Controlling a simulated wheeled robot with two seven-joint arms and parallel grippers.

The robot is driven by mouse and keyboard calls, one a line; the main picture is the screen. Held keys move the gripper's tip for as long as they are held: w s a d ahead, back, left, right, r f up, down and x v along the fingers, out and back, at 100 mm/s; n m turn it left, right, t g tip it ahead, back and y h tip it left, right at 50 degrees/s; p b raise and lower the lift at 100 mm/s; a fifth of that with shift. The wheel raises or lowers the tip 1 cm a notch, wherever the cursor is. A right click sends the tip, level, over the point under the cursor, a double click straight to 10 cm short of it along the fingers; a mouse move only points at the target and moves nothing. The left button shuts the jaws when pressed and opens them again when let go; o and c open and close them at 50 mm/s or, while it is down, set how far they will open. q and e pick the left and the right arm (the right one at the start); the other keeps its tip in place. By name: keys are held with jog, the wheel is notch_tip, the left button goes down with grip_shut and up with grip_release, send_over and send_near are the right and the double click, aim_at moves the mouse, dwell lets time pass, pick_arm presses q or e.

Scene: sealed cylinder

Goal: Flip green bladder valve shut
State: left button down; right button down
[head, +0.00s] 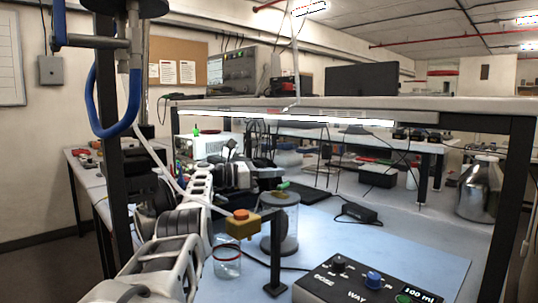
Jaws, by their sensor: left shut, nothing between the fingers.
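A small bright green piece (196,131) shows at the left above a pale box; I cannot tell whether it is the bladder valve or how its handle is turned. More green shows just below it, partly hidden behind my arm. My left arm reaches in from the lower left, and my left gripper (276,172) is dark, over the far part of the bench, to the right of the green piece and apart from it. It is shut and empty. A clear cylinder with a dark lid (281,222) stands on the blue mat in front of it. My right gripper is out of view.
A yellow block with an orange top (242,224) sits on a black stand above a glass beaker (227,262). A black control box (365,283) fills the front right. A metal flask (480,188) stands at the right. The blue mat (420,244) is clear at right centre.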

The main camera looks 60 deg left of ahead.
pick_arm(q)
jog(key=shift+s+r, duration=0.1)
jog(key=shift+r, duration=0.15)
jog(key=s+d+r+b, duration=0.3)
jog(key=s+d+r, duration=0.5)
jog(key=d, duration=0.3)
jog(key=shift+d+r+b, duration=0.2)
jog(key=shift+r+b, duration=0.1)
jog(key=shift+r, duration=0.5)
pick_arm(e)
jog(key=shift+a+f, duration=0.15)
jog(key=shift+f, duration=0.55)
pick_arm(q)
jog(key=shift+w, duration=0.1)
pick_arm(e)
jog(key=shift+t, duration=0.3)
